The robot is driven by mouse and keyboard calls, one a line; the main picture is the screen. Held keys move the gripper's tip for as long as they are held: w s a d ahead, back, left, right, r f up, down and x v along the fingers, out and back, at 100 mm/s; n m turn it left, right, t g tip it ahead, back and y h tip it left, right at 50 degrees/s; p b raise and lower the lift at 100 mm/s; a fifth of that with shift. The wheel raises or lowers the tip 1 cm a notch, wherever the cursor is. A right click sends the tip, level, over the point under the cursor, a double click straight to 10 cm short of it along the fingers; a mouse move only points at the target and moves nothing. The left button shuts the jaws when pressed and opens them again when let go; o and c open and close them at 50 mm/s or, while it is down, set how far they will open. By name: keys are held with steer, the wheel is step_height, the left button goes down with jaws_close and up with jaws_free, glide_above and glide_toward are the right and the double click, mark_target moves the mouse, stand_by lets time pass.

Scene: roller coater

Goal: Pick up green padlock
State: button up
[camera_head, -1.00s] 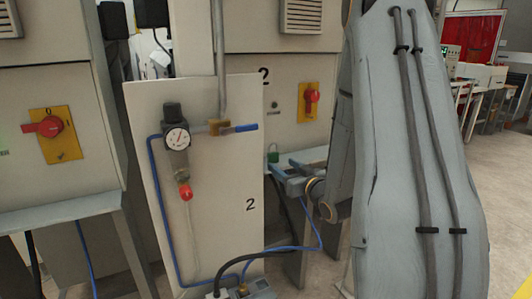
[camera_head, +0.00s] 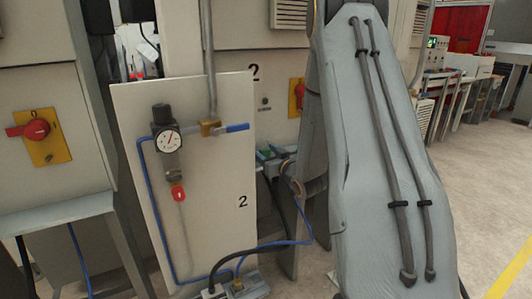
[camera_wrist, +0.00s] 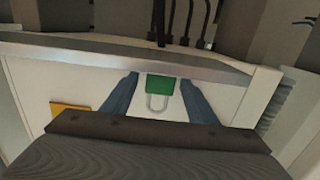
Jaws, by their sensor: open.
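The green padlock (camera_wrist: 160,85) shows in the wrist view with its green body towards the grey ledge and its pale shackle towards my gripper. My gripper (camera_wrist: 160,82) is open, with one blue-grey finger on each side of the padlock and a visible gap on both sides. In the head view the padlock (camera_head: 263,154) is small and partly hidden beside my gripper (camera_head: 273,155), just right of the white panel. I cannot tell whether the padlock rests on the ledge.
The white panel (camera_head: 215,130) with a gauge (camera_head: 167,139), a blue-handled valve (camera_head: 232,128) and blue tubing stands close left of my gripper. A red rotary switch on a yellow plate (camera_head: 297,98) is behind. The grey ledge (camera_wrist: 110,52) crosses the wrist view. Open floor lies right.

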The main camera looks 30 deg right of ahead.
steer(key=c, duration=1.2)
steer(key=shift+r, duration=0.1)
steer(key=shift+s+r+b, duration=0.2)
steer(key=shift+r+b, duration=0.15)
steer(key=shift+b, duration=0.05)
step_height(320, 180, up, 6)
steer(key=shift+r+b, duration=0.2)
steer(key=shift+b, duration=0.4)
steer(key=s+p, duration=0.7)
steer(key=s, duration=1.2)
steer(key=shift+s+d, duration=0.3)
steer(key=shift+d, duration=0.05)
